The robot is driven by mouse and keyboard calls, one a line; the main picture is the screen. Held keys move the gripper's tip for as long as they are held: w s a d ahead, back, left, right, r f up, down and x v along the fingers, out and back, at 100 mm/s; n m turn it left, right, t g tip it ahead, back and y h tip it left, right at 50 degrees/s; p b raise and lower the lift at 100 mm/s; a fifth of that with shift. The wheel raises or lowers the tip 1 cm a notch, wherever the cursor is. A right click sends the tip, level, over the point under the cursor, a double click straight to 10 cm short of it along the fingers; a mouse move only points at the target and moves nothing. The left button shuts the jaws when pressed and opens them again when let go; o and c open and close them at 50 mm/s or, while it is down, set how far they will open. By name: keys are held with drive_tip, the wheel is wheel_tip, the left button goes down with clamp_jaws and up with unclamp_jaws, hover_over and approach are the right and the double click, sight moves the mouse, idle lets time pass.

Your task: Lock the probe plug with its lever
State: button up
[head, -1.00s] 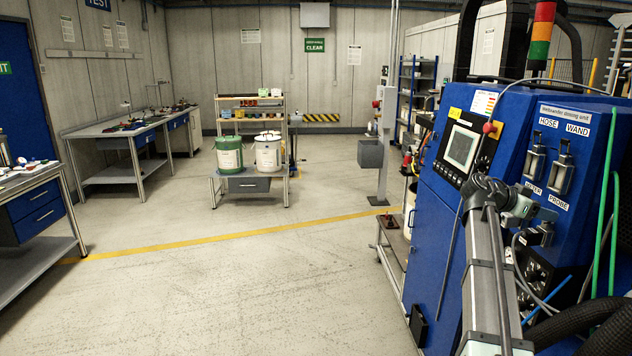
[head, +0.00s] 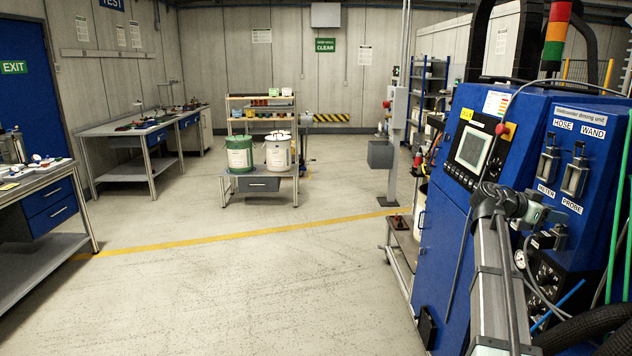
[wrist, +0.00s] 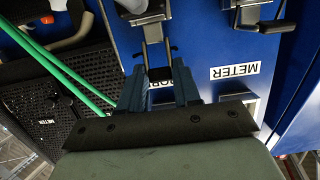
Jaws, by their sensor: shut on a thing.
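The probe plug (wrist: 142,14) sits at the top of the wrist view, on the blue panel, partly cut off by the frame edge. Its metal lever (wrist: 152,32) reaches down from it, with a crossbar near its end. My gripper (wrist: 160,72) is shut on the lever's end, with one blue-grey finger on each side. The fingers partly cover the PROBE label. In the head view the PROBE label (head: 571,205) shows on the panel. My gripper is at the panel below it there, its fingertips and the lever end hard to make out.
The METER plug (wrist: 262,22) with its own lever is to the right in the wrist view, beside the METER label (wrist: 235,72). Green hoses (wrist: 65,65) and a dark perforated panel (wrist: 60,110) are to the left. The floor (head: 240,290) left of the machine is clear.

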drive_tip(key=shift+a+f+h, duration=0.25)
drive_tip(key=shift+h, duration=0.45)
drive_tip(key=shift+f, duration=0.1)
drive_tip(key=shift+a+f+h, duration=0.25)
drive_tip(key=shift+a+h, duration=0.05)
drive_tip(key=shift+h, duration=0.6)
drive_tip(key=o, duration=0.8)
drive_tip(key=shift+a, duration=0.1)
drive_tip(key=shift+a+r, duration=0.35)
drive_tip(key=shift+a, duration=1.3)
drive_tip(key=shift+a+r, duration=0.3)
drive_tip(key=shift+a, duration=1.3)
drive_tip(key=shift+a+r, duration=0.35)
drive_tip(key=shift+a, duration=1.3)
